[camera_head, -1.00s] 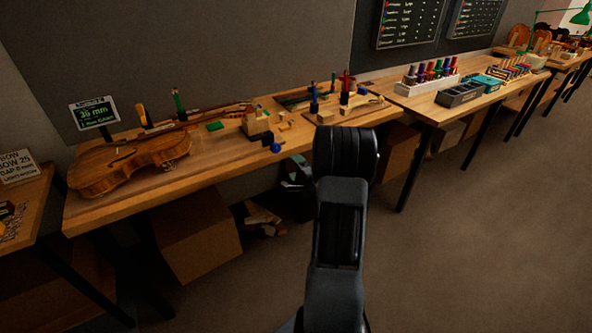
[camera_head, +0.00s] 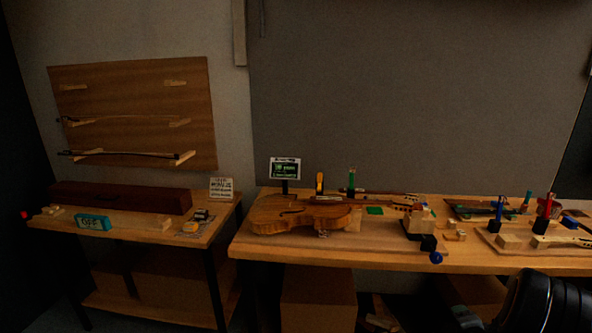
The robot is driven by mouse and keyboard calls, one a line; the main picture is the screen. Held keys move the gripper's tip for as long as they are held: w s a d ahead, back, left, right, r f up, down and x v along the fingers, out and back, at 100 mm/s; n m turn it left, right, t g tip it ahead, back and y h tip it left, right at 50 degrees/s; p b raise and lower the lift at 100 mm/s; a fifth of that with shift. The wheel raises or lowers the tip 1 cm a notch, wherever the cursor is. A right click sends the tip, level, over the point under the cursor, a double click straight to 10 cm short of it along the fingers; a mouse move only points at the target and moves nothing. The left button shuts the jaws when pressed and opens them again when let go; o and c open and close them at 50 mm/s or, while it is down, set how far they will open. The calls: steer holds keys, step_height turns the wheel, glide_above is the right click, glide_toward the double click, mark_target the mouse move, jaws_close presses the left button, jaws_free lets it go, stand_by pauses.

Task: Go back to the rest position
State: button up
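My arm (camera_head: 545,303) shows as a dark rounded link at the lower right of the head view, in front of the right bench. What looks like part of my gripper (camera_head: 466,317) shows just left of it, dim and small, below the bench's front edge. I cannot tell whether its fingers are open or shut, and I make out nothing held in it.
A violin (camera_head: 298,214) lies on the right bench (camera_head: 330,256), near a small display (camera_head: 285,169) and a blue knob (camera_head: 436,258). Bows hang on a wall board (camera_head: 140,110). Boxes stand underneath.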

steer(key=s+a+r+n+g+y+p, duration=0.1)
steer(key=s+a+r+n, duration=0.4)
steer(key=a, duration=0.5)
steer(key=s+a+r+n+g+y+p, duration=0.2)
steer(key=s+a+r+n+g, duration=0.2)
steer(key=a+r, duration=0.4)
steer(key=s+a+r+n+g+y+p, duration=0.1)
steer(key=s+a+r+n+g, duration=0.2)
steer(key=a, duration=1.1)
steer(key=s+r+n, duration=0.3)
steer(key=r+n, duration=0.1)
steer(key=n, duration=0.1)
steer(key=shift+s+r+y, duration=0.25)
steer(key=shift+s+y, duration=0.05)
steer(key=shift+d, duration=0.1)
